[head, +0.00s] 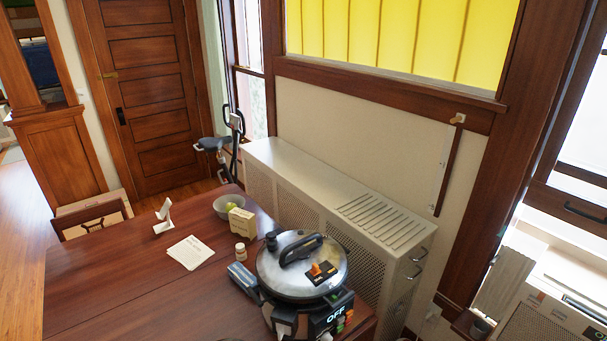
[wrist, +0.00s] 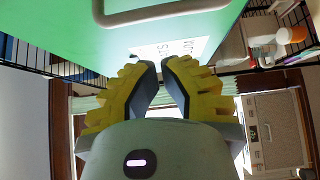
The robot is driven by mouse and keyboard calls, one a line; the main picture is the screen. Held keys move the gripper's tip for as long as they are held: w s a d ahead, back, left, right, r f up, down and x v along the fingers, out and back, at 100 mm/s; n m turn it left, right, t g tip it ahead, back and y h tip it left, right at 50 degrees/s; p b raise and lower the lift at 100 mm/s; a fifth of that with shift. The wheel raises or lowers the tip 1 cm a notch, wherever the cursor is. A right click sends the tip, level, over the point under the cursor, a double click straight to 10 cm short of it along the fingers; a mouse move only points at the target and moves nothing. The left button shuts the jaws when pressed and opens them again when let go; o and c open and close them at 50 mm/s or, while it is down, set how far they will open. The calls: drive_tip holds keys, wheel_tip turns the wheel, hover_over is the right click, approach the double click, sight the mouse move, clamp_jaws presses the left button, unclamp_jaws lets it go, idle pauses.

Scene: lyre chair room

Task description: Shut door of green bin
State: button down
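The green bin (wrist: 75,30) shows only in the wrist view, as a flat green face filling the upper left and middle. A grey bar handle (wrist: 165,14) crosses its top, and a white label with dark print (wrist: 180,50) sits near its lower edge. Whether this face is the door, and how far the door stands open, I cannot tell. My gripper (wrist: 160,66) points at the green face near the label. Its yellow ribbed fingers have their tips almost together with nothing between them. Contact with the green face is unclear. The head view shows neither bin nor gripper.
A black wire shelf (wrist: 42,60) runs by the bin, with bottles (wrist: 290,35) at right. In the head view, a wooden table (head: 110,285) holds a large cooker (head: 300,265), a bowl (head: 229,205) and cards (head: 189,252). A radiator cover (head: 330,190) stands behind; floor shows at left.

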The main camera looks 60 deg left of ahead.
drive_tip(key=s+a+b, duration=0.1)
drive_tip(key=s, duration=0.7)
drive_tip(key=shift+s+a+b, duration=0.3)
drive_tip(key=shift+b, duration=0.05)
